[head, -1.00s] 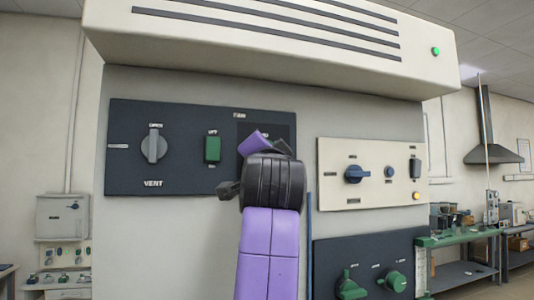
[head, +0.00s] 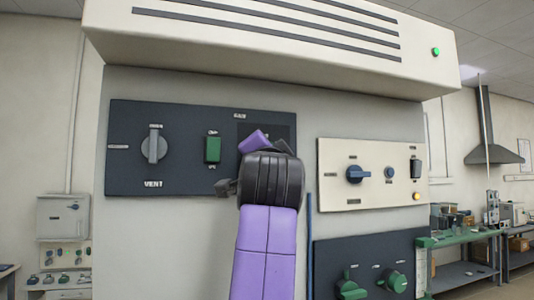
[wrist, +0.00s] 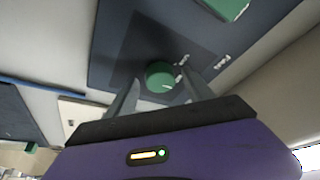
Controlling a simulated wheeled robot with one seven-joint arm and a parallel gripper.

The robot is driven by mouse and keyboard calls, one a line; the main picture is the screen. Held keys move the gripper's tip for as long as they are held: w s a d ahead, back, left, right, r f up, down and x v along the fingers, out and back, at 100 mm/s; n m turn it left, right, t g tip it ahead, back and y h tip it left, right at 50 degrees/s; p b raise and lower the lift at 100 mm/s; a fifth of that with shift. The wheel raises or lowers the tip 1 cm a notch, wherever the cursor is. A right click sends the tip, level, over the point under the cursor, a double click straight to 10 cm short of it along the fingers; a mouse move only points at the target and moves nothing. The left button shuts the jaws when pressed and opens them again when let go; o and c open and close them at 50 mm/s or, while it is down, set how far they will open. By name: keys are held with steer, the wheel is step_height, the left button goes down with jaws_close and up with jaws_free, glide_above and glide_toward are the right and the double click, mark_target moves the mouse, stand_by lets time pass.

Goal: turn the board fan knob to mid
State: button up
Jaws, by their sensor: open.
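A round green knob (wrist: 160,76) with a pale mark on its edge sits on the dark board, on a darker square patch, in the wrist view. My gripper (wrist: 159,80) is open, with one finger on each side of this knob; I cannot tell whether either finger touches it. In the head view the dark board (head: 182,180) is seen from the front, and my black and purple wrist hides the knob and the fingers. Small white labels stand beside the knob, too blurred to read.
The same board carries a grey VENT knob (head: 154,149) and a green rocker switch (head: 212,149). A cream panel (head: 340,198) with a blue knob (head: 356,174) is to the right. A lower dark panel (head: 335,260) has green knobs. A hood overhangs above.

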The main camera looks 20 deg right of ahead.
steer(key=shift+s, duration=0.1)
steer(key=b+v, duration=0.3)
steer(key=v, duration=0.4)
steer(key=shift+s, duration=0.3)
steer(key=shift+a, duration=0.15)
